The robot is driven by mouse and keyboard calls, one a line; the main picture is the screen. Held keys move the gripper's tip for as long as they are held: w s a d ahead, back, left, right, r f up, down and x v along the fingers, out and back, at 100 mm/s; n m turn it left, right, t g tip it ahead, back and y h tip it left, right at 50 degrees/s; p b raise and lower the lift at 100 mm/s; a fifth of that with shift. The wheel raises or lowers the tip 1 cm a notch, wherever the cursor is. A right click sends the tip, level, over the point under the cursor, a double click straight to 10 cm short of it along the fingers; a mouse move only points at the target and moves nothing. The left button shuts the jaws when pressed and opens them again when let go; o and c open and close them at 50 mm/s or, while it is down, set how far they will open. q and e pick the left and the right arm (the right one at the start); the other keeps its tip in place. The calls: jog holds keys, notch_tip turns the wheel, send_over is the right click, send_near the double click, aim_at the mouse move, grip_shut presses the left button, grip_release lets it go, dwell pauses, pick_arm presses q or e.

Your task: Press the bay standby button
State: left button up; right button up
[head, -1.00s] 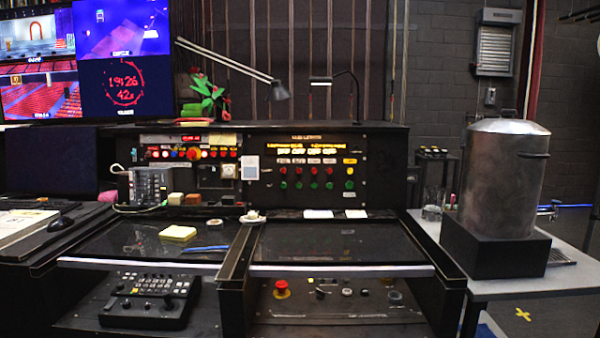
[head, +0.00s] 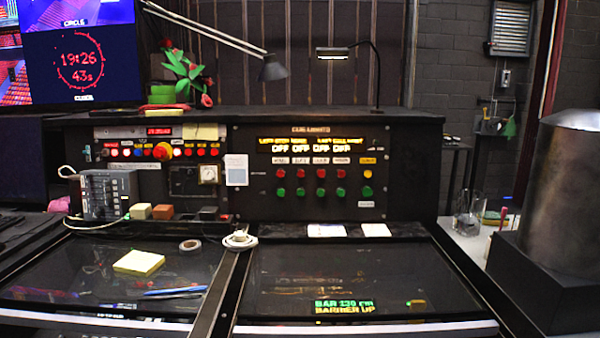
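The cue-light panel (head: 310,212) stands upright at the back of the desk, right of centre. It has a row of several red buttons (head: 321,174) with a row of green buttons (head: 321,192) below. A yellow button (head: 367,174) ends the upper row at the right. White labels (head: 300,160) sit above the red buttons, too small to read surely, so I cannot tell which column is the bay. The display (head: 312,147) above reads OFF several times. Neither of my grippers is in view.
Another panel with small lights and a larger red-orange knob (head: 163,151) is at the left. A desk lamp (head: 271,68) hangs above. A metal drum (head: 565,195) stands right.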

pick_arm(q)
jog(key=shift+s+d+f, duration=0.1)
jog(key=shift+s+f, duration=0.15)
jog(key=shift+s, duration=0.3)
